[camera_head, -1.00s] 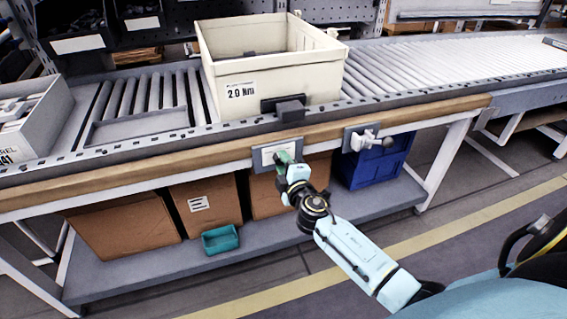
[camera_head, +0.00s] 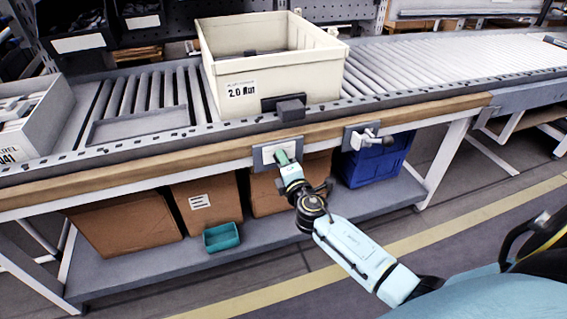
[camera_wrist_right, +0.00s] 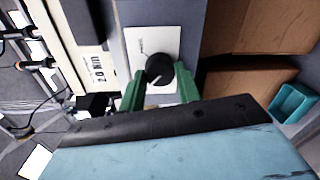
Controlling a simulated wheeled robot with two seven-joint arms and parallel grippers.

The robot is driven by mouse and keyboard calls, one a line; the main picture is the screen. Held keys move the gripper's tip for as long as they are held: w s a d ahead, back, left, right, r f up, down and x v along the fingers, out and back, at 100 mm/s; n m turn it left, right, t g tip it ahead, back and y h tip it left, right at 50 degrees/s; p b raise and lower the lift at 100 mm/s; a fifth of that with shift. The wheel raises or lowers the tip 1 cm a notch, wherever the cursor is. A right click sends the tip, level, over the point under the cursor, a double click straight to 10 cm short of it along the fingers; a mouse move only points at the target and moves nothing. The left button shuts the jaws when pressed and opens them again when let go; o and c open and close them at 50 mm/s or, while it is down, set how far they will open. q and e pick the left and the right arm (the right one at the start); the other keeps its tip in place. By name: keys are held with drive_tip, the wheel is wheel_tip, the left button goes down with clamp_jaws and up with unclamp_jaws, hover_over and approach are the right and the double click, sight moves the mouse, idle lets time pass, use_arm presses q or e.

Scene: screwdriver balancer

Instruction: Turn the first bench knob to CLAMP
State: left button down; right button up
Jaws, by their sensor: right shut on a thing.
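The first bench knob (camera_wrist_right: 160,69) is a round black knob with a pale pointer line on a white plate (camera_wrist_right: 143,42). In the head view the plate (camera_head: 267,152) is on the bench's front edge, and the knob is hidden behind my right gripper (camera_head: 283,158). In the right wrist view my right gripper's green fingers (camera_wrist_right: 160,88) stand on both sides of the knob and are shut on it. The plate's lettering is too small to read. My left gripper is not in view.
A second plate with a white handle (camera_head: 362,139) is to the right on the bench edge. A cream bin (camera_head: 232,80) stands on the roller conveyor above. Cardboard boxes (camera_head: 125,222), a teal tray (camera_head: 221,238) and a blue crate (camera_head: 372,165) sit on the lower shelf.

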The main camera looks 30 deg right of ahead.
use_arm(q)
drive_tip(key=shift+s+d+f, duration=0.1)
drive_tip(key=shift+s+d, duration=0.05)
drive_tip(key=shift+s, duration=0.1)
use_arm(e)
drive_tip(key=o, duration=1)
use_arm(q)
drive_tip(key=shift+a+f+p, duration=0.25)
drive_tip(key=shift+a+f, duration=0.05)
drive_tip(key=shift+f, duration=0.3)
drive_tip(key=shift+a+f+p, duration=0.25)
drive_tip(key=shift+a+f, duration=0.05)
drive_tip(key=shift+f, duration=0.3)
use_arm(e)
drive_tip(key=shift+v, duration=6.75)
drive_tip(key=shift+d, duration=0.1)
